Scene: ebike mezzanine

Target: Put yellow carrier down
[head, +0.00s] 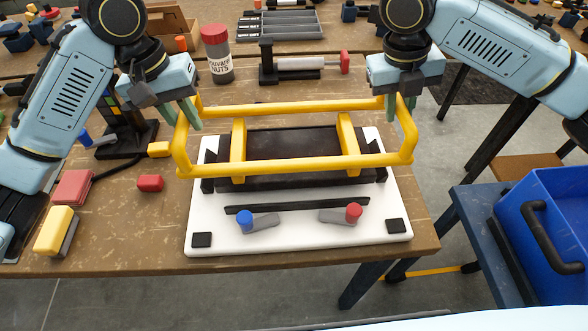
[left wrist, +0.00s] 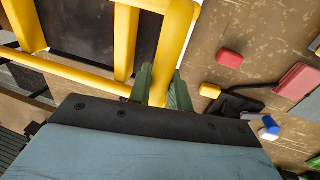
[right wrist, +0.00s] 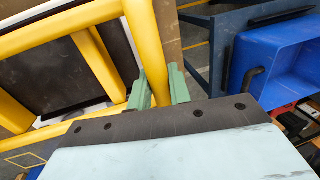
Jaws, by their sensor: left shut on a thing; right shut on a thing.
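The yellow carrier (head: 290,164) is a tubular frame with two cross bars. In the head view it is over the black tray (head: 292,143) of a white fixture board (head: 300,225); I cannot tell whether it touches. My left gripper (head: 190,115) is shut on its left end bar, which also shows in the left wrist view (left wrist: 172,45). My right gripper (head: 402,108) is shut on its right end bar, which also shows in the right wrist view (right wrist: 146,45). The fingertips are partly hidden by the bars.
A red block (head: 150,183), a yellow block (head: 53,231) and a larger red block (head: 73,187) lie left of the board. A jar (head: 217,55) and a clamp tool (head: 300,64) stand behind. A blue crate (head: 545,235) is at the right, beyond the table's edge.

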